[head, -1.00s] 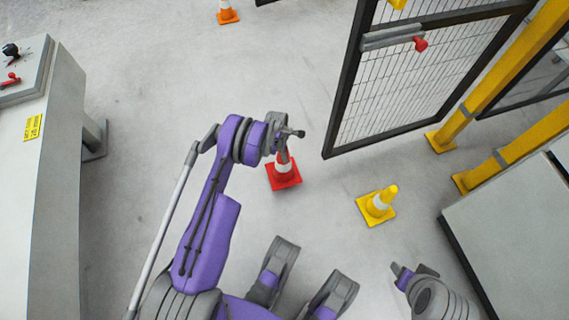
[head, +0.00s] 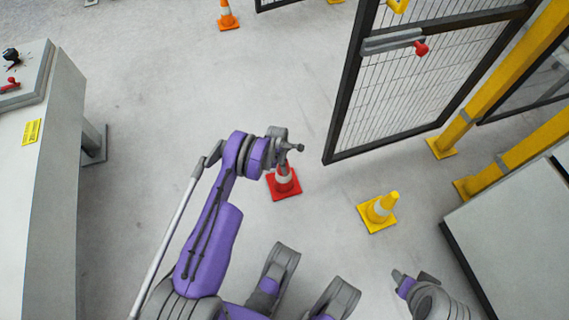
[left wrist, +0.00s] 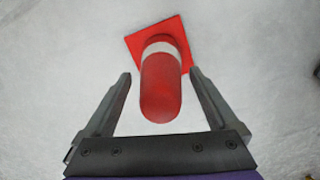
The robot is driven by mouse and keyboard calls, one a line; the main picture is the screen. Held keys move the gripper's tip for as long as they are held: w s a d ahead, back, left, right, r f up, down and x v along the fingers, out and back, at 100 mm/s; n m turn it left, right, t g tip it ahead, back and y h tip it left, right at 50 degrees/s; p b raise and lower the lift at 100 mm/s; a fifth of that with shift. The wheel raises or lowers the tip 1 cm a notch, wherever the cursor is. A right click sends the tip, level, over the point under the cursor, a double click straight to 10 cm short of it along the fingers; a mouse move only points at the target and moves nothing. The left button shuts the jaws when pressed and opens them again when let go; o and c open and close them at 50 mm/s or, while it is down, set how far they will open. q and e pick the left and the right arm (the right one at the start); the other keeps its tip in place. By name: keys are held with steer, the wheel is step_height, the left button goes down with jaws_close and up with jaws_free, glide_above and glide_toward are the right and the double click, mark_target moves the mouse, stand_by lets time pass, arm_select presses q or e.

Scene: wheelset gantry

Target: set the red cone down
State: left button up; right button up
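The red cone (head: 284,186), with a white band, appears upright on the floor in front of me. In the left wrist view the red cone (left wrist: 160,98) points its rounded tip toward me, with its square base beyond. My left gripper (head: 290,147) is at the cone's top and hides part of it. In the left wrist view my left gripper (left wrist: 160,75) is open, its fingers either side of the cone with a visible gap on both sides. My right gripper (head: 400,280) is low at the right; its fingers are too small to judge.
A yellow cone (head: 380,211) stands right of the red one. A dark-framed mesh gate (head: 390,100) and yellow posts (head: 500,80) are at the right. An orange cone (head: 228,18) is far back. A grey cabinet (head: 50,170) stands left. Floor between is clear.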

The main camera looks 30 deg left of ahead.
arm_select(q)
steer(key=shift+r, duration=0.15)
steer(key=r+p, duration=0.1)
steer(key=r, duration=0.3)
steer(key=r+p, duration=0.1)
steer(key=r, duration=0.3)
steer(key=a+r, duration=0.1)
steer(key=r, duration=0.3)
steer(key=shift+s+p, duration=0.4)
steer(key=s+d+r+m+t, duration=0.1)
steer(key=s+d+r+m, duration=0.25)
steer(key=r, duration=0.55)
steer(key=s+d+r+m+y, duration=0.1)
steer(key=s+d+r+m, duration=0.2)
steer(key=r, duration=0.5)
steer(key=s+d+r+m+t, duration=0.15)
steer(key=d+r+m, duration=0.3)
steer(key=r, duration=0.45)
steer(key=s+d+r+m, duration=0.2)
steer(key=s+m, duration=0.4)
steer(key=s, duration=0.4)
steer(key=s+d+r+m+t, duration=0.1)
steer(key=s+d+r+m, duration=0.1)
steer(key=s+m, duration=0.5)
steer(key=s+r, duration=0.1)
steer(key=s, duration=0.3)
steer(key=shift+d+r+m, duration=0.25)
steer(key=shift+d+m, duration=0.05)
steer(key=shift+d, duration=0.1)
steer(key=shift+s, duration=0.1)
